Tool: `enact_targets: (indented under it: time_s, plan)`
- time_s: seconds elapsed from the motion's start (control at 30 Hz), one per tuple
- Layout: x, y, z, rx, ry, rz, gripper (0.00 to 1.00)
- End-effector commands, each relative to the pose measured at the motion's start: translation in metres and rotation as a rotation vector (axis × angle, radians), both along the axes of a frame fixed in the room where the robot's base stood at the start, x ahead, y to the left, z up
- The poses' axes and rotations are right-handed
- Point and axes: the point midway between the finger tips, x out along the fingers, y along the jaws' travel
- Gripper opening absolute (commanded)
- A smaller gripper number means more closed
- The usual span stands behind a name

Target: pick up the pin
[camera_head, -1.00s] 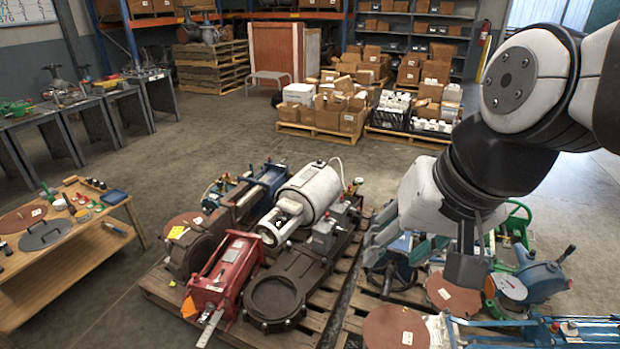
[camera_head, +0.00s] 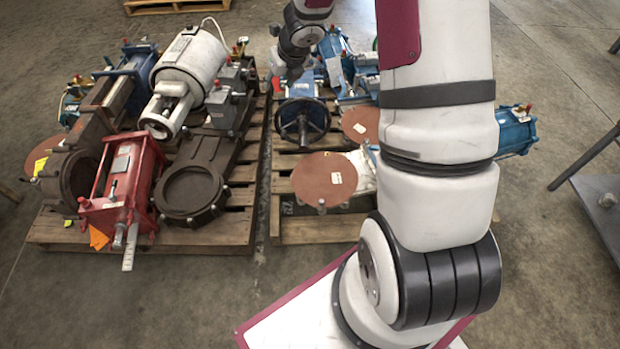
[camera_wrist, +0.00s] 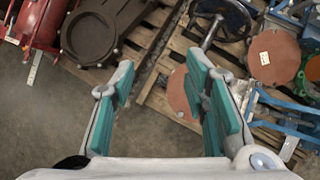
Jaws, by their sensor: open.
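My gripper (camera_wrist: 160,68) is open in the wrist view, with teal pads on both fingers and nothing between them. It hangs above the pallets, over the gap between the two pallet loads. I cannot surely make out a pin. The handwheel also shows in the head view (camera_head: 302,121). There, my arm's far end is at the top and the fingers are not clear.
A red actuator (camera_head: 125,185), a dark ring casting (camera_head: 192,190) and a white cylinder (camera_head: 190,60) crowd the left pallet (camera_head: 215,232). Brown round plates (camera_head: 323,178) and blue valves lie on the right pallet. A grey table (camera_head: 604,200) stands at the right. Floor at lower left is clear.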

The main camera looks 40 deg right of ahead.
Motion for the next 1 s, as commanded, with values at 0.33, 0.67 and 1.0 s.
enact_targets:
  time_s: [0.33,0.67,1.0]
  plan:
    - [-0.062,-0.071,-0.251,0.322,0.296,-1.004,0.41]
    - [-0.121,-0.068,-0.351,0.412,0.461,-1.491,0.41]
    - [-0.124,-0.067,-0.407,0.413,0.465,-1.504,0.41]
